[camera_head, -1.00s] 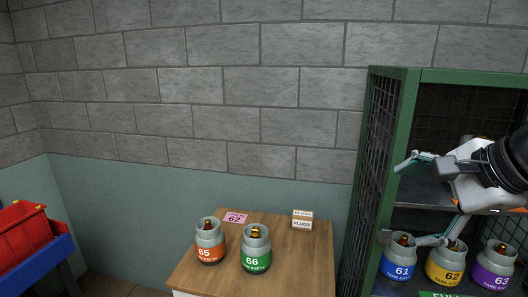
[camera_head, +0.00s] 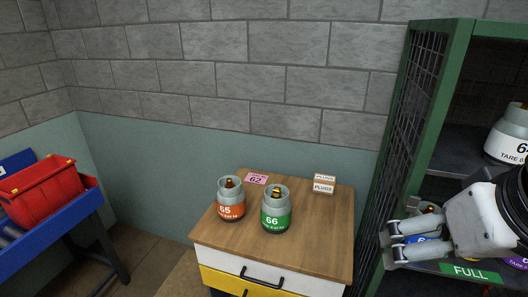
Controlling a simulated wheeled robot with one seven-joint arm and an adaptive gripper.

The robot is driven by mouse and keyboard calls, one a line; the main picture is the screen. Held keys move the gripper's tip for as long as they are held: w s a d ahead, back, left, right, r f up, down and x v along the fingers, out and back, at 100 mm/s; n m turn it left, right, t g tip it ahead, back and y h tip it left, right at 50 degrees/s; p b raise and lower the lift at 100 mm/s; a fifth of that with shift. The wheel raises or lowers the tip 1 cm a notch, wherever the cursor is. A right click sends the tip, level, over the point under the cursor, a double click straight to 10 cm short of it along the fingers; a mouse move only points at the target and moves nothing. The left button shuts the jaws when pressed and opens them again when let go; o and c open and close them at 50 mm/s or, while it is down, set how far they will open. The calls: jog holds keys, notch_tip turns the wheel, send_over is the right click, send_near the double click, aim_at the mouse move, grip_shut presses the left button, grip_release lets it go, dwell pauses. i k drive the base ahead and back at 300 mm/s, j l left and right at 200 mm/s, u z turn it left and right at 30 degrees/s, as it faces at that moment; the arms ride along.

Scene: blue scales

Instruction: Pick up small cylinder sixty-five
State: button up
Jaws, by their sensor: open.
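Small cylinder sixty-five (camera_head: 230,200) is grey with an orange band and a brass valve. It stands upright on the left part of the wooden top of a drawer cabinet (camera_head: 320,232). A like cylinder marked 66 (camera_head: 276,210), with a green band, stands close to its right. My gripper (camera_head: 388,248) is at the right, in front of the green cage's lower shelf, well to the right of cylinder sixty-five. Its fingers point left, are apart and hold nothing. My gripper and arm partly hide the cylinders on that shelf.
A pink card marked 62 (camera_head: 257,179) and a small PLUGS box (camera_head: 324,183) lie behind the cylinders. The green mesh cage (camera_head: 417,120) stands at the right, close to my gripper. A red bin (camera_head: 38,188) sits on a blue stand at the left. The cabinet top's front right is clear.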

aim_at(230, 197)
jog(key=i+j+z, duration=0.2)
jog(key=j, duration=0.65)
jog(key=i+j+z, duration=0.2)
jog(key=j, duration=0.65)
jog(key=i+j+z, duration=0.2)
jog(key=j, duration=0.7)
jog(key=i+j+z, duration=0.1)
jog(key=j+z, duration=0.15)
jog(key=j, duration=0.65)
